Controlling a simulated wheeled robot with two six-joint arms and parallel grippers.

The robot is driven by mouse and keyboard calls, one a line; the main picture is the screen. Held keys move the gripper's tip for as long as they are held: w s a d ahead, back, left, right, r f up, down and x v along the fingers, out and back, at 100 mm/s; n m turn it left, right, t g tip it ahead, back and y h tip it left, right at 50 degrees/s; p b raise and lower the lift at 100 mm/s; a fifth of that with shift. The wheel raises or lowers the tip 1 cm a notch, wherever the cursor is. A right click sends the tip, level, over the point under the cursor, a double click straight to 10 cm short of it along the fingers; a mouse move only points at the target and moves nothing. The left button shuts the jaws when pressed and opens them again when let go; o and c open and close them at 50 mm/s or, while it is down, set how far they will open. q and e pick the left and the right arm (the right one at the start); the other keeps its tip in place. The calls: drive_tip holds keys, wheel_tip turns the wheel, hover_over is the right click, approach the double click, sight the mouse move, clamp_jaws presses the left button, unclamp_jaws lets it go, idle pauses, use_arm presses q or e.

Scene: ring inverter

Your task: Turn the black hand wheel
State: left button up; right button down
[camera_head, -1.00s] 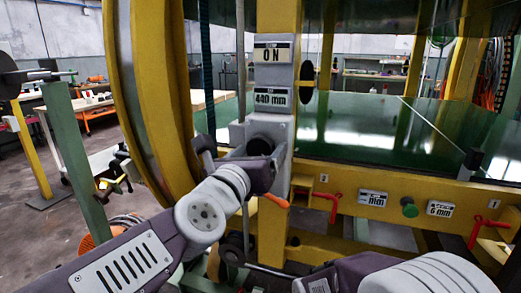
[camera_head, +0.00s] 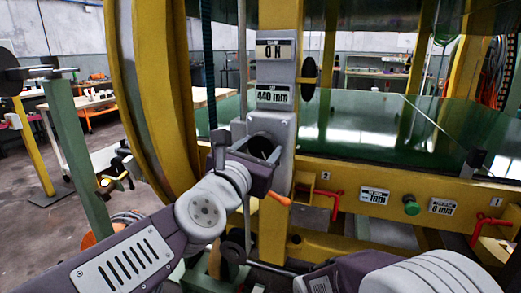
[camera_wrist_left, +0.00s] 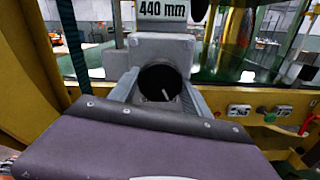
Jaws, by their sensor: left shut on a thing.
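The black hand wheel (camera_head: 263,143) is on the grey housing of the yellow post, below the "440 mm" plate. Its round dark face is partly hidden by my left gripper (camera_head: 252,160). My left gripper reaches it from the front and is shut on it. In the left wrist view the dark wheel (camera_wrist_left: 160,82), with a pale mark on its face, lies between the two grey fingers, one on each side. The right arm shows at the bottom right of the head view, but its gripper is not in view.
A yellow ring (camera_head: 150,100) stands close left of the gripper. A lower yellow beam (camera_head: 400,197) with red handles and a green knob (camera_head: 411,205) runs right. An orange handle (camera_head: 278,198) is just below the gripper. A green post (camera_head: 75,160) stands left.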

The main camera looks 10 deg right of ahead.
use_arm(q)
drive_tip(key=m, duration=0.5)
drive_tip(key=shift+m, duration=0.3)
drive_tip(key=m+p, duration=0.1)
drive_tip(key=m, duration=0.3)
drive_tip(key=shift+r, duration=0.1)
drive_tip(key=m+p, duration=0.1)
drive_tip(key=m, duration=0.5)
drive_tip(key=shift+r, duration=0.1)
drive_tip(key=m+p, duration=0.2)
drive_tip(key=m, duration=0.2)
drive_tip(key=shift+r+m, duration=0.1)
drive_tip(key=shift+m, duration=0.2)
drive_tip(key=m+p, duration=0.2)
drive_tip(key=m, duration=0.3)
drive_tip(key=m+p, duration=0.3)
drive_tip(key=m, duration=0.2)
drive_tip(key=shift+m, duration=0.4)
drive_tip(key=m+p, duration=0.2)
drive_tip(key=m, duration=0.3)
drive_tip(key=shift+d, duration=0.1)
drive_tip(key=m+p, duration=0.2)
drive_tip(key=m, duration=0.3)
